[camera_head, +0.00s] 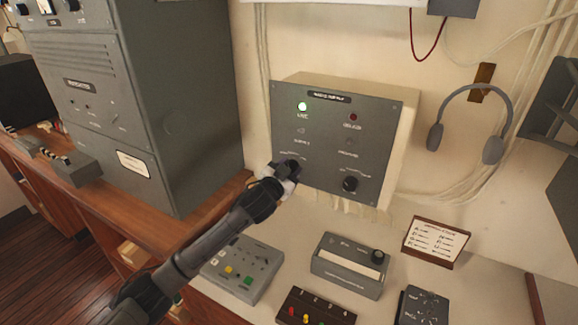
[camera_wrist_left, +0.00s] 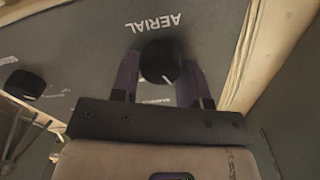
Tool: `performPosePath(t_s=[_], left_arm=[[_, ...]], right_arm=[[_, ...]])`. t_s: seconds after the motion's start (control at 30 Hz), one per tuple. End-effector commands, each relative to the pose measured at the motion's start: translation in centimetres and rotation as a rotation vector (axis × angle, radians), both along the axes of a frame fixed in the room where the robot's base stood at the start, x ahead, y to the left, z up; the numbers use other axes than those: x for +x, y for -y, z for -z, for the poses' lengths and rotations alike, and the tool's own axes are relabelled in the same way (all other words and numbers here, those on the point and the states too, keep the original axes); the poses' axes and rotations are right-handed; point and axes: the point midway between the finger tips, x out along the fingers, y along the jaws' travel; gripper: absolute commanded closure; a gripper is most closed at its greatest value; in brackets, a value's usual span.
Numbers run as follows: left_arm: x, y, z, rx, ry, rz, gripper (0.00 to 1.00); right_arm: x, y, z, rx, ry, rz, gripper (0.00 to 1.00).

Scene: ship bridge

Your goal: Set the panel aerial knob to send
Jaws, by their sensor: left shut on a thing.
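The grey panel (camera_head: 330,135) is on the wall, with a green lamp lit at its upper left and a dark red lamp at its upper right. My left gripper (camera_head: 287,172) is at the panel's lower left knob and covers most of it. In the left wrist view the black aerial knob (camera_wrist_left: 160,62) sits between the two fingers of my left gripper (camera_wrist_left: 160,80), under the upside-down word AERIAL. The gripper is shut on this knob. Its pointer and the position marks around it cannot be read. My right gripper is not in view.
A second black knob (camera_head: 349,183) is on the panel's lower right. A large grey cabinet (camera_head: 180,100) stands close left of my arm. Below are a button box (camera_head: 242,268), a grey box with a knob (camera_head: 350,265) and a sign (camera_head: 436,242). A headset (camera_head: 465,120) hangs right.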

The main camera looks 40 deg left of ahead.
Motion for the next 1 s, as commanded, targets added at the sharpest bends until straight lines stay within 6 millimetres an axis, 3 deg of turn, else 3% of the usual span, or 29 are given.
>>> performPosePath(t_s=[1.0], left_arm=[[0.0,0.2,0.1,0.924,-0.171,0.0,0.82]], right_arm=[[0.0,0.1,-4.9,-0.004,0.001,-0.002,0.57]])
